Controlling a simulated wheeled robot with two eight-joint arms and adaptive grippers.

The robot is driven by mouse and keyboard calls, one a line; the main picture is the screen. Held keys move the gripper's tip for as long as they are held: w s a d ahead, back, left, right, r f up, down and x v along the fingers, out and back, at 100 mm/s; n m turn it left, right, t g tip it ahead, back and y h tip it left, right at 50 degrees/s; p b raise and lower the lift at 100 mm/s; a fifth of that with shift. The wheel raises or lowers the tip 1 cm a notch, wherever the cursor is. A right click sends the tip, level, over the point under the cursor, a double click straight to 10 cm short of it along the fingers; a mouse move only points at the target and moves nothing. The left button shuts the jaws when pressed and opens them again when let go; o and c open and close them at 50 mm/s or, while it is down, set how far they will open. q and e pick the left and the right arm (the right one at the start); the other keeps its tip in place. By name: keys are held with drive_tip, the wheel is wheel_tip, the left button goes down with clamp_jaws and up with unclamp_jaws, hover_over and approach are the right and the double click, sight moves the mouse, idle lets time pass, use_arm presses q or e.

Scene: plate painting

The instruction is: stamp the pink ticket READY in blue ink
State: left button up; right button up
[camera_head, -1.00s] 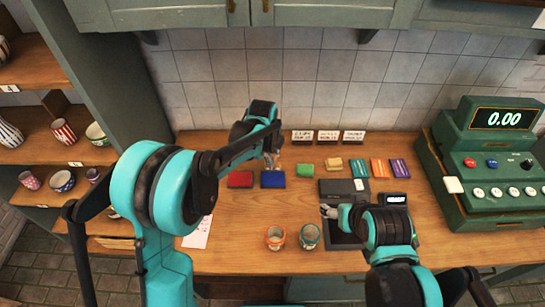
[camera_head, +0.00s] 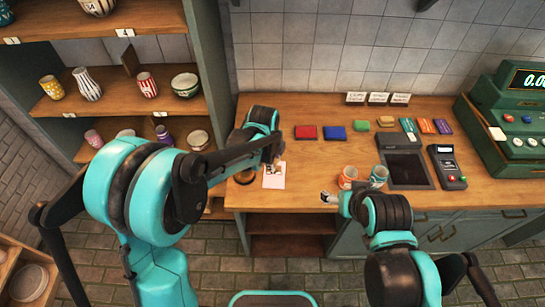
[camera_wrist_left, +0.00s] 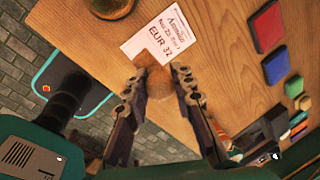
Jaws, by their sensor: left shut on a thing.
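The pale, pinkish-white ticket (camera_head: 275,183) lies flat near the counter's front left edge. In the left wrist view the ticket (camera_wrist_left: 158,34) shows printed text and "EUR 32". My left gripper (camera_head: 278,160) is over the ticket's far end. In the wrist view my left gripper (camera_wrist_left: 153,76) is shut on a wooden stamp (camera_wrist_left: 159,83), whose handle shows between the fingers. The stamp's face is hidden, so I cannot tell whether it touches the paper. The blue ink pad (camera_head: 335,133) lies behind to the right. My right gripper (camera_head: 330,197) is near the front edge; its fingers are too small to read.
A red pad (camera_head: 305,132) and a green pad (camera_head: 362,126) flank the blue one. Two cups (camera_head: 348,178) (camera_head: 379,176) stand near the front edge. A dark tray (camera_head: 405,168) and a card terminal (camera_head: 447,166) are further right. A round brown object (camera_head: 245,178) sits left of the ticket.

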sight(273, 182)
use_arm(q)
drive_tip(key=shift+s+f, duration=0.1)
drive_tip(key=shift+f, duration=0.05)
drive_tip(key=shift+b+x, duration=0.75)
drive_tip(key=shift+x, duration=0.2)
drive_tip(key=shift+s+f+b, duration=0.1)
drive_tip(key=shift+f+b, duration=1.2)
drive_tip(key=shift+f, duration=0.7)
drive_tip(key=shift+f+b, duration=0.55)
drive_tip(key=shift+b, duration=0.05)
drive_tip(key=shift+w+d+p+v, duration=0.1)
drive_tip(key=shift+w+p+v, duration=0.1)
drive_tip(key=shift+p+v, duration=0.8)
drive_tip(key=shift+w+d+p+v, duration=0.2)
drive_tip(key=shift+p+v, duration=0.4)
drive_tip(key=shift+v, duration=0.7)
drive_tip(key=shift+w+d+p+v, duration=0.1)
drive_tip(key=shift+w+p+v, duration=0.15)
drive_tip(key=shift+p+v, duration=0.75)
drive_tip(key=shift+a+r, duration=0.1)
drive_tip(key=shift+r, duration=0.15)
